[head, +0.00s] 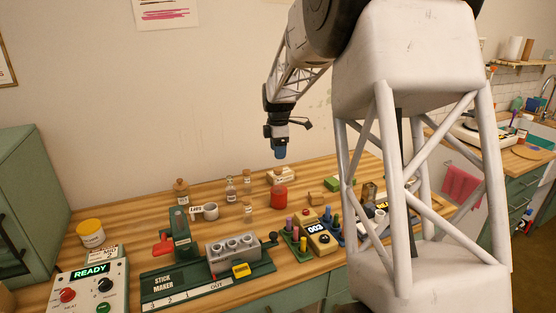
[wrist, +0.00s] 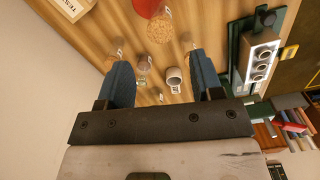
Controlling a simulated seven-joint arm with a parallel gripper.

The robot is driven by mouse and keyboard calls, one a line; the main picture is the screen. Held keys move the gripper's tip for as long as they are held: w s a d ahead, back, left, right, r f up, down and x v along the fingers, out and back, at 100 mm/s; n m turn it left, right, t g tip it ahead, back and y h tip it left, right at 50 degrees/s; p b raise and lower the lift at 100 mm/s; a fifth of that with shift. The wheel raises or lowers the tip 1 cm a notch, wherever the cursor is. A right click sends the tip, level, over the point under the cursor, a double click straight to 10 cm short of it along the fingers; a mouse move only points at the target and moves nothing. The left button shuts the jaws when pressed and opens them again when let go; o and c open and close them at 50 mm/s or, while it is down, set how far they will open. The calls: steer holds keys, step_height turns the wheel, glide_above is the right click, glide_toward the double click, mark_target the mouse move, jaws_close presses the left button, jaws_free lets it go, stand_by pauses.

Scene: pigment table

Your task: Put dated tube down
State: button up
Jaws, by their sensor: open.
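My gripper (head: 279,153) hangs above the back of the wooden table in the head view, well clear of the tabletop. In the wrist view its two blue fingers (wrist: 158,58) are spread wide apart with nothing held between them. A white labelled mug (wrist: 174,78) shows below, in the gap between the fingers; it also stands on the table in the head view (head: 205,211). I cannot tell any dated tube apart in either view. Coloured sticks or tubes stand in a small green rack (head: 294,241), beside a yellow device reading 003 (head: 317,235).
A green stick maker (head: 215,277) and a control box reading READY (head: 93,288) fill the front left. Glass bottles (head: 231,188), a red container (head: 279,197) and a labelled block (head: 283,175) stand at the back. My own structure hides part of the right side.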

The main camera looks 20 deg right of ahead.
steer(key=shift+r, duration=0.75)
steer(key=shift+s+a+r, duration=0.25)
steer(key=shift+s+a, duration=0.05)
steer(key=shift+s, duration=0.05)
steer(key=s+a+r+m, duration=0.2)
steer(key=s+a+m, duration=0.15)
steer(key=s, duration=0.45)
steer(key=s+a+r+m+t, duration=0.1)
steer(key=s+a+r+m, duration=0.1)
steer(key=s+a, duration=0.45)
steer(key=s+a+r+m, duration=0.2)
steer(key=s+a+m, duration=0.1)
steer(key=s, duration=0.6)
steer(key=s+a+f+m, duration=0.1)
steer(key=s+a+m, duration=0.1)
steer(key=s, duration=0.5)
steer(key=s+a+f+m+t, duration=0.1)
steer(key=s+a+f+m, duration=0.1)
steer(key=s, duration=0.6)
steer(key=s+a+f+m, duration=0.2)
steer(key=s+m, duration=0.1)
steer(key=s, duration=0.5)
steer(key=shift+s+f+t, duration=0.2)
steer(key=shift+t, duration=0.1)
